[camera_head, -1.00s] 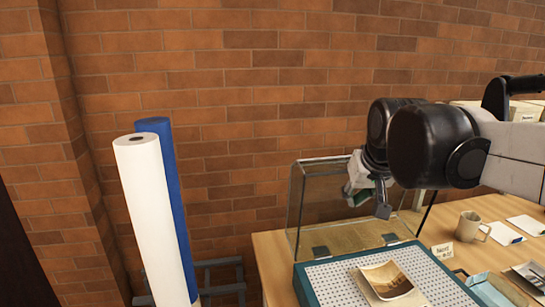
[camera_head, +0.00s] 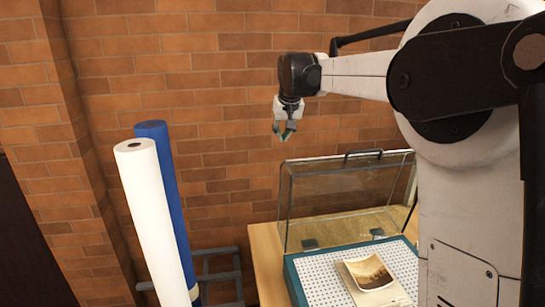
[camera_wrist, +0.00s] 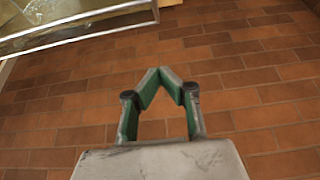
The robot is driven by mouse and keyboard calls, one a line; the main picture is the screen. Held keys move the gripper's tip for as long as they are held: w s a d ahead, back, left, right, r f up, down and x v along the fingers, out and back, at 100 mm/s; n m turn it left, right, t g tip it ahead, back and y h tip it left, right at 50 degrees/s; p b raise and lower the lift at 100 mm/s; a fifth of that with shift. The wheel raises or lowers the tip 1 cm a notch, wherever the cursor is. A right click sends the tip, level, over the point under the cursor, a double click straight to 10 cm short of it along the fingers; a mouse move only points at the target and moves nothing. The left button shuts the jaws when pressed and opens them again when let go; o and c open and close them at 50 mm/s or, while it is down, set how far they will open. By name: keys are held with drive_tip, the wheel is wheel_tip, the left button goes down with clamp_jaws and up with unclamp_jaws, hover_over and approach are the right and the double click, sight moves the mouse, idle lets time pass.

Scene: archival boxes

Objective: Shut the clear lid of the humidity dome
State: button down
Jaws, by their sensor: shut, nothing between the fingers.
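The humidity dome's clear lid (camera_head: 340,190) stands open, tilted up at the back of its base, with a dark handle (camera_head: 362,154) on its upper edge. The teal base (camera_head: 294,284) has a white perforated plate (camera_head: 318,282) on which curled photos (camera_head: 369,272) lie. My gripper (camera_head: 283,138) hangs above and left of the lid, before the brick wall, apart from the lid. In the wrist view my gripper (camera_wrist: 165,71) has its green fingertips together, with nothing between them. A metal-edged clear panel, likely the lid (camera_wrist: 82,32), shows at upper left there.
A white roll (camera_head: 155,220) and a blue roll (camera_head: 172,190) stand left of the wooden table (camera_head: 266,255). A grey rack (camera_head: 218,278) is behind them. My arm hides the table's right side. Brick wall (camera_head: 230,110) is close behind.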

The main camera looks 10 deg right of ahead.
drive_tip(key=f+p, duration=0.1)
drive_tip(key=f, duration=0.2)
drive_tip(key=f+p, duration=0.1)
drive_tip(key=f, duration=0.2)
drive_tip(key=w+f+p, duration=0.1)
drive_tip(key=f, duration=0.2)
drive_tip(key=shift+f, duration=0.2)
drive_tip(key=shift+s, duration=0.15)
drive_tip(key=shift+s, duration=0.15)
